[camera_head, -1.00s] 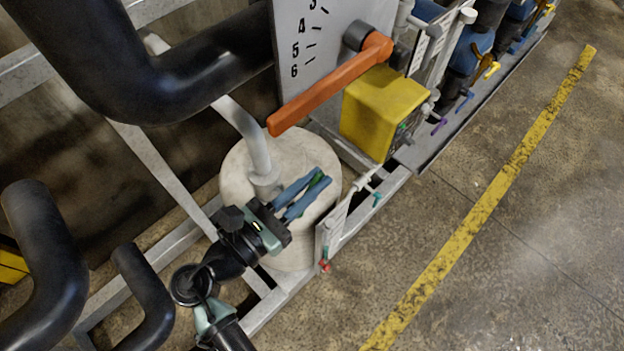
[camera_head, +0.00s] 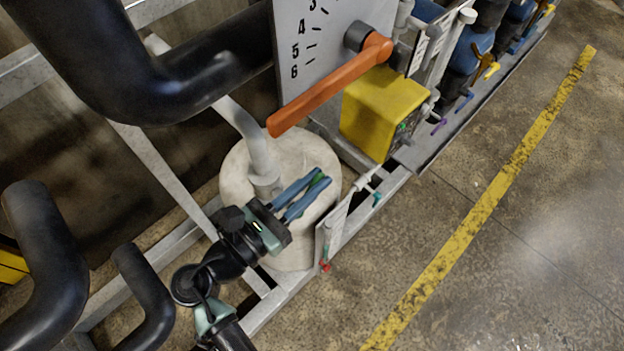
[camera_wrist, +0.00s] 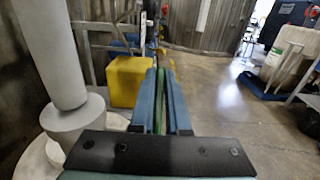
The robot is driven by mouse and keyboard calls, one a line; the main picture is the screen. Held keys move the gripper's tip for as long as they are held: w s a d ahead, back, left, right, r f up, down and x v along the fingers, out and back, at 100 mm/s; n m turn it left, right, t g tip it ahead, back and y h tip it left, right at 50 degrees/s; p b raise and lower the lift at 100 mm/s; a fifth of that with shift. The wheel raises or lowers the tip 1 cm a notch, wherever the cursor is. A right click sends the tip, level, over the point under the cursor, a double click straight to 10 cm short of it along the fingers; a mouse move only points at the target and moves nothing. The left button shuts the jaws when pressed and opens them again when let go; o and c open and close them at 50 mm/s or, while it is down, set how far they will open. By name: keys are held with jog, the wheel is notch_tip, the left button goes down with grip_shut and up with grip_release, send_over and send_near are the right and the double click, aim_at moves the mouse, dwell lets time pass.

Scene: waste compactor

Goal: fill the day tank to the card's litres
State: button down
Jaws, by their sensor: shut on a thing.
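The pale round tank (camera_head: 242,165) stands low in the frame, with a grey pipe entering its top. My gripper (camera_head: 318,180) is over the right part of the tank top. Its two blue fingers are shut on a narrow green thing (camera_head: 319,178), mostly hidden between them. In the wrist view the green thing (camera_wrist: 161,105) shows as a thin strip between the fingers (camera_wrist: 160,78). I cannot tell what it is fixed to. A narrow gauge plate (camera_head: 338,228) with a small red tap (camera_head: 325,266) stands at the tank's right side. I cannot read a level.
An orange lever (camera_head: 330,86) sits on a numbered plate (camera_head: 290,95) above the tank. A yellow box (camera_head: 380,110) is to its right. Thick black pipes (camera_head: 45,260) crowd the left. The floor around the yellow line (camera_head: 480,205) is clear.

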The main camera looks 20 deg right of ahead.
jog(key=shift+r+p, duration=0.15)
jog(key=shift+p, duration=0.45)
jog(key=shift+d+y+p, duration=0.1)
jog(key=shift+y+p, duration=0.3)
jog(key=shift+p, duration=0.2)
jog(key=p, duration=0.3)
jog(key=shift+w+d+g+y, duration=0.1)
jog(key=shift+d+g+y, duration=0.1)
jog(key=shift+g+y, duration=0.15)
jog(key=y+p, duration=0.1)
jog(key=p, duration=0.3)
jog(key=d+f+g+y+p, duration=0.1)
jog(key=y+p, duration=0.1)
jog(key=p, duration=0.2)
jog(key=shift+w+d+p, duration=0.1)
jog(key=shift+w+p, duration=0.1)
jog(key=shift+p, duration=0.2)
jog(key=f+y+p, duration=0.1)
jog(key=p, duration=0.1)
jog(key=f+g+y+p, duration=0.1)
jog(key=y+p, duration=0.1)
jog(key=p, duration=0.1)
jog(key=f+y+p, duration=0.1)
jog(key=y+p, duration=0.1)
jog(key=p, duration=0.1)
jog(key=shift+w+d+f+g, duration=0.15)
jog(key=shift+d+f+g, duration=0.2)
jog(key=shift+d, duration=0.05)
jog(key=shift+f, duration=0.1)
